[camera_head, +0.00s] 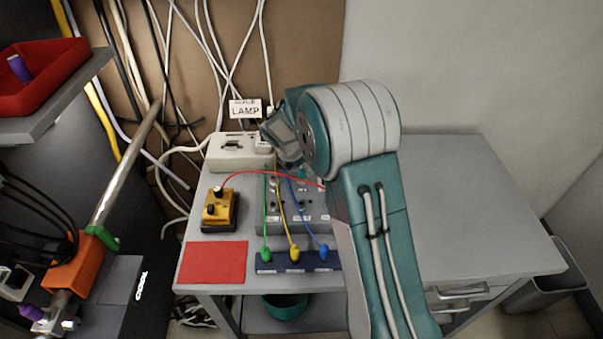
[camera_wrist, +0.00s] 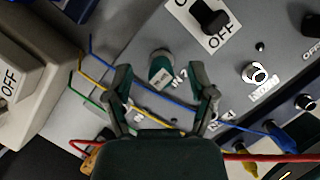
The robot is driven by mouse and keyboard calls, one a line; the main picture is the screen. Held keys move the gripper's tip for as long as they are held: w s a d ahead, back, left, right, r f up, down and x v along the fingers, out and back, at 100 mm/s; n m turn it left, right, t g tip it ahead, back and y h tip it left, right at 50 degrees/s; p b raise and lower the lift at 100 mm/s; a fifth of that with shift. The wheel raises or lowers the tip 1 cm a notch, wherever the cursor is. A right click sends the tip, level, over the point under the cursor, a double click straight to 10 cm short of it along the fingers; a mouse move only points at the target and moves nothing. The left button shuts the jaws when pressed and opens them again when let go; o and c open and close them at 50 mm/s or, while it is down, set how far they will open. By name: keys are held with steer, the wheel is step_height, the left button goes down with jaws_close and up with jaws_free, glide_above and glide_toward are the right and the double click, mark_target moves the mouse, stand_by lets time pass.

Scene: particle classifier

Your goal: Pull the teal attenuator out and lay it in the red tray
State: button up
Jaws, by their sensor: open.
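The teal attenuator (camera_wrist: 161,72) shows in the wrist view as a short teal cylinder with a pale metal end and a small label, standing on the grey instrument panel. My gripper (camera_wrist: 160,82) is open, with one finger on each side of the attenuator in the picture. I cannot tell whether either finger touches it.
Blue, yellow and green cables cross below the attenuator in the wrist view. A black switch (camera_wrist: 210,18) stands close by. A beige box (camera_head: 240,153), a yellow device (camera_head: 219,208) and a flat red mat (camera_head: 213,262) are on the table. The table's right side is clear.

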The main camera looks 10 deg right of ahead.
mark_target(301, 168)
steer(key=shift+f, duration=0.2)
jaws_close()
steer(key=shift+r, duration=0.1)
steer(key=shift+r, duration=0.2)
step_height(301, 168, up, 3)
steer(key=shift+s+a+r, duration=0.1)
steer(key=shift+s+r, duration=0.05)
steer(key=s+a+r, duration=0.6)
steer(key=s+r, duration=0.3)
steer(key=s, duration=0.3)
steer(key=shift+a, duration=0.35)
steer(key=shift+w+r, duration=0.1)
